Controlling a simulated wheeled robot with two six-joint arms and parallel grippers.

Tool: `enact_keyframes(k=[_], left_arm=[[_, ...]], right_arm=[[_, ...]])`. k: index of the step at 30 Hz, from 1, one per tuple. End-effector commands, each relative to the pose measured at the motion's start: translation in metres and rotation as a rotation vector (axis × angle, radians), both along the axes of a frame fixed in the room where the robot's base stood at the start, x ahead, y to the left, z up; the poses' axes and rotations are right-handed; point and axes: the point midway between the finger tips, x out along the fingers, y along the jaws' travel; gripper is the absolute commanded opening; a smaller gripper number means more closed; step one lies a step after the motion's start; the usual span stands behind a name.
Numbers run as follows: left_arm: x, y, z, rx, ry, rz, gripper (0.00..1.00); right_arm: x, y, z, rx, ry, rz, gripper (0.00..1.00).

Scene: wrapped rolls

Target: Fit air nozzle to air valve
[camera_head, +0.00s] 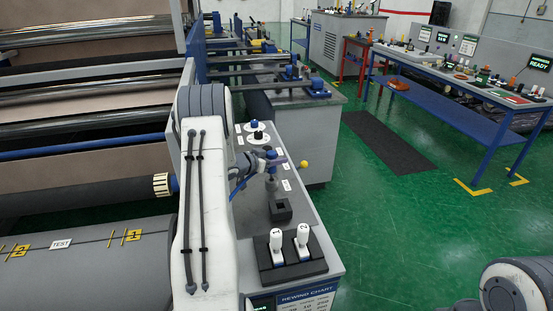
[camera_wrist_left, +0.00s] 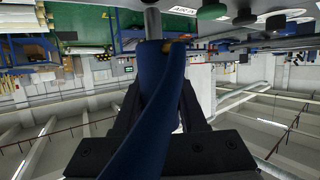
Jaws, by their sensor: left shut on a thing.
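My left gripper (camera_head: 264,160) is above the grey machine console, partly hidden behind my own white arm. In the left wrist view, the gripper (camera_wrist_left: 155,95) is shut on the blue air nozzle (camera_wrist_left: 150,85), which has a grey metal tip (camera_wrist_left: 152,22) pointing to the top of the picture. In the head view, a piece of the blue nozzle or its hose (camera_head: 237,188) shows beside my arm. A grey upright cylinder (camera_head: 271,187) shows below the gripper. I cannot tell which part is the air valve, or whether the tip touches it. My right gripper is out of view.
A large roll (camera_head: 85,260) lies at left. Green floor is open at right, before a blue workbench (camera_head: 460,105).

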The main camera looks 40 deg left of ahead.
Motion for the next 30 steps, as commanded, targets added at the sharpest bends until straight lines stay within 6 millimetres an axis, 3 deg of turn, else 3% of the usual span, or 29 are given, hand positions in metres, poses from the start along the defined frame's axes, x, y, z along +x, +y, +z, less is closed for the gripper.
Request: enact_keyframes(k=[30], left_arm=[[0.000, 0.000, -0.026, 0.000, -0.002, 0.001, 0.00]], right_arm=[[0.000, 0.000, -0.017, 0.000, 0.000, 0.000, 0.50]])
